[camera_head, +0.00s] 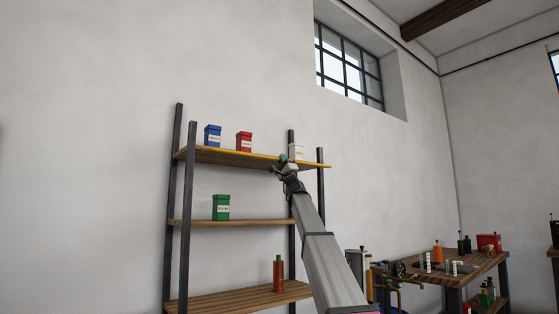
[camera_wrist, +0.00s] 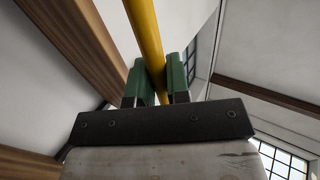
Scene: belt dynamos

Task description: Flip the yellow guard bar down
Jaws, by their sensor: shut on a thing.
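The yellow guard bar (camera_head: 235,154) runs along the front edge of the top shelf in the head view. It also crosses the top of the wrist view (camera_wrist: 146,35) as a thick yellow rod. My gripper (camera_head: 281,161) is at the bar's right part, at shelf height. In the wrist view my gripper (camera_wrist: 160,80) has its two green fingers on either side of the bar, shut on it. The bar's far ends are out of the wrist view, and my arm hides part of the shelf's right side in the head view.
The top shelf (camera_head: 205,152) holds a blue tin (camera_head: 212,136), a red tin (camera_head: 244,142) and a white tin (camera_head: 296,151) close to my gripper. A green tin (camera_head: 221,207) and a brown bottle (camera_head: 278,273) stand lower. A cluttered workbench (camera_head: 470,270) is at the right.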

